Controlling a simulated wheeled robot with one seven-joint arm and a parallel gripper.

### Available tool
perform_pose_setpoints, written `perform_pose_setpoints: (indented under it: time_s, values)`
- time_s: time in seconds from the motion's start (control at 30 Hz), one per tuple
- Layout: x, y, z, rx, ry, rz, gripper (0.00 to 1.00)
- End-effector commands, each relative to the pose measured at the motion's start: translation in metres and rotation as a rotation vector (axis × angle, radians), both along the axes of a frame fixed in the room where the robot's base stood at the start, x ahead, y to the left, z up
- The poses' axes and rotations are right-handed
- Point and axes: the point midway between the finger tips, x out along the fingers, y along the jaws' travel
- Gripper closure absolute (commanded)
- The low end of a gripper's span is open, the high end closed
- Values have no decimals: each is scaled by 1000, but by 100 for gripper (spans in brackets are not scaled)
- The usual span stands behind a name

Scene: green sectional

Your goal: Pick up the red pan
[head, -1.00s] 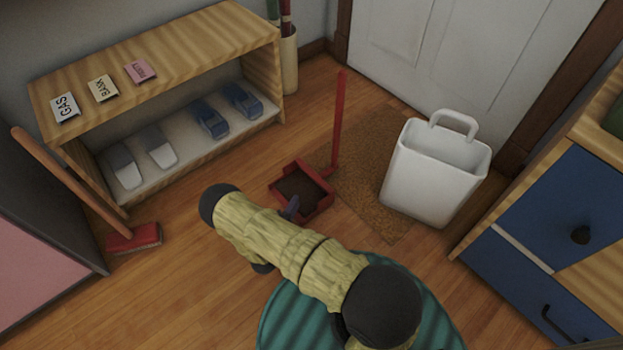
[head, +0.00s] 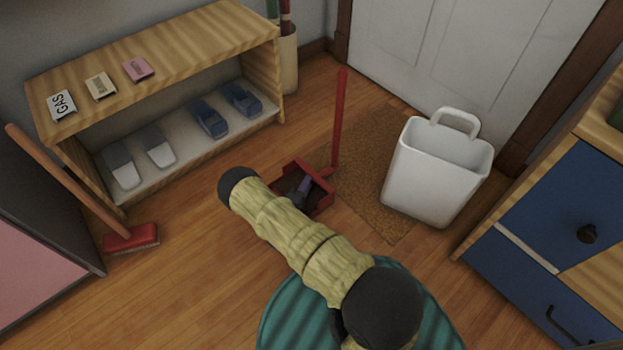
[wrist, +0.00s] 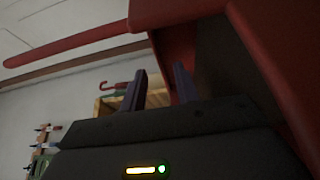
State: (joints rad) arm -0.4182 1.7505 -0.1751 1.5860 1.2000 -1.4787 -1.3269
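The red pan (head: 322,205) is a dustpan lying on the wooden floor at the mat's left edge, with a tall red handle (head: 340,120) standing upright. My gripper (head: 306,184) is over the pan's tray in the head view, and my forearm hides part of the tray's near left side. In the wrist view the red pan (wrist: 270,60) fills the upper right, close to the fingers. My gripper (wrist: 160,76) has its two dark fingers apart, with a red wall of the pan showing behind and beside them. I cannot tell whether they touch the pan.
A brown doormat (head: 385,170) and a white bin (head: 432,185) are right of the pan. A wooden shoe shelf (head: 160,65) stands at left, with a red broom (head: 130,238) before it. Blue drawers (head: 545,230) are at right. Floor between shelf and pan is clear.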

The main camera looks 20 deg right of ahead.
Motion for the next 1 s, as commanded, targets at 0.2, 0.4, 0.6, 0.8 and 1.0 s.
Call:
perform_pose_setpoints:
  time_s: [0.2,0.4,0.6,0.8,1.0]
  values:
    - [17,-16,-1,1,-1,0,69]
    - [17,-16,0,1,-1,1,69]
    - [17,-16,0,1,-1,0,69]
    - [16,-16,0,1,0,0,85]
    - [16,-16,-1,1,0,0,100]
